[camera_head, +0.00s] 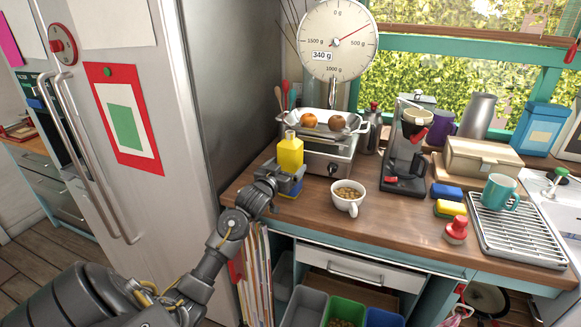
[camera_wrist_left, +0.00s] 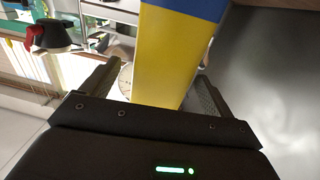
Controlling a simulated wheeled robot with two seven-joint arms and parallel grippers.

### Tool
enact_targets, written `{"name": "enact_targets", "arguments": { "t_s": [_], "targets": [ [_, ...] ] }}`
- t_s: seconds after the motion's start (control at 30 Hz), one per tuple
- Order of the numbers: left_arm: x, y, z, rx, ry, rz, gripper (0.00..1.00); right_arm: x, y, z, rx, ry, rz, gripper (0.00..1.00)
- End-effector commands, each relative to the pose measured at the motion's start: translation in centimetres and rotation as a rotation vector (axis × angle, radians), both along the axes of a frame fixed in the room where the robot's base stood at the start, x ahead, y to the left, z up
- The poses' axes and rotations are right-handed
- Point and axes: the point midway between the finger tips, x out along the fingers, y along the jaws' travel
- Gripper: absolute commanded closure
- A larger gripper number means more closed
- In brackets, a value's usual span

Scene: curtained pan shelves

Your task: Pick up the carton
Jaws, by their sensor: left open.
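The yellow carton (camera_head: 290,152) stands upright at the left end of the wooden counter, by the fridge, with a blue band low on it. In the left wrist view the yellow carton (camera_wrist_left: 172,55) appears upside down, blue at the top. My left gripper (camera_head: 287,183) is at the carton's lower part. Its fingers are open, one on either side of the carton, with a visible gap at the left finger. The gripper hides part of the carton's base in the head view. My right gripper is not in view.
The fridge (camera_head: 150,120) stands close on the left. A scale with a tray of round items (camera_head: 335,123) is right behind the carton. A white bowl-like cup (camera_head: 347,197) stands to its right. A coffee maker (camera_head: 405,165) and drying rack (camera_head: 520,228) are farther right.

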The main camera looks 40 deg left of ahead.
Motion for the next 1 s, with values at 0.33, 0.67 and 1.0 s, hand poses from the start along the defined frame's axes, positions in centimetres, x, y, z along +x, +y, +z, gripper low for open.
{"name": "enact_targets", "arguments": {
  "t_s": [0.33,0.67,1.0],
  "targets": [
    [2.1,0.7,0.2,-0.002,0.000,0.001,0.13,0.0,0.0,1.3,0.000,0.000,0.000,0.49],
    [5.2,1.5,-0.3,0.000,0.000,0.000,0.13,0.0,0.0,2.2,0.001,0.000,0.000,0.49],
    [5.2,1.5,-0.4,0.000,0.000,0.000,0.30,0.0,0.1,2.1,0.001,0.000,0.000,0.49]
  ]
}}
